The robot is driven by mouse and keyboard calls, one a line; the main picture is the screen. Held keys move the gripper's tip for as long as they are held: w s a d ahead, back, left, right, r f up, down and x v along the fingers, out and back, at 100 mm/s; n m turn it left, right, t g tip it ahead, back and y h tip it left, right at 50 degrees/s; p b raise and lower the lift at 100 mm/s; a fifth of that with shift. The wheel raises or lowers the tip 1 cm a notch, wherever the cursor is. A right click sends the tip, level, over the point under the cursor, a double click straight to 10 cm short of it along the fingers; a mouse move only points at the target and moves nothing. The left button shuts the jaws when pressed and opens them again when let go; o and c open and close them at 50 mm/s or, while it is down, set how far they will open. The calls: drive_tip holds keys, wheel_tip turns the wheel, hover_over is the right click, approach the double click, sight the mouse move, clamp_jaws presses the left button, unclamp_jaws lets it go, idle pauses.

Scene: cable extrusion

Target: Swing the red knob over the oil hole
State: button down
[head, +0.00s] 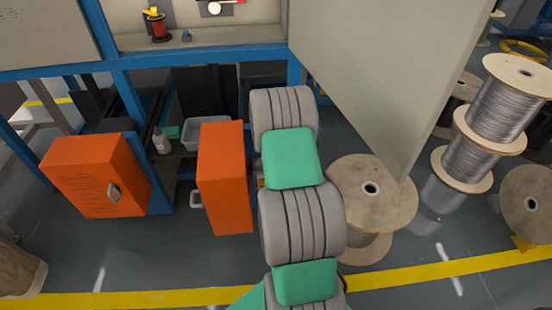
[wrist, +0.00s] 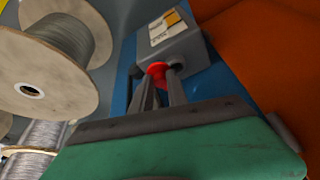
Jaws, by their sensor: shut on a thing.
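In the wrist view, the red knob (wrist: 157,70) sits at the lower edge of a grey box (wrist: 172,47) with a yellow and white label. My gripper (wrist: 162,80) has its two narrow fingers at the knob and is shut on it. A dark round spot (wrist: 177,66) shows just right of the knob, partly behind the right finger; I cannot tell for sure that it is the oil hole. In the head view, my arm hides the gripper, the knob and the box.
An orange door (wrist: 270,60) stands close on the right in the wrist view. A wooden cable spool (wrist: 50,70) is at the left. In the head view, an orange panel (head: 222,180) is left of my arm and a large spool (head: 385,195) right of it. A grey panel (head: 395,60) hangs above.

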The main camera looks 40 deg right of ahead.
drive_tip(key=shift+w, duration=0.15)
idle(0.3)
drive_tip(key=c, duration=1.3)
unclamp_jaws()
drive_tip(key=shift+r, duration=0.15)
drive_tip(key=p+v, duration=0.2)
drive_tip(key=v, duration=0.5)
drive_tip(key=shift+r, duration=0.25)
drive_tip(key=shift+a, duration=0.15)
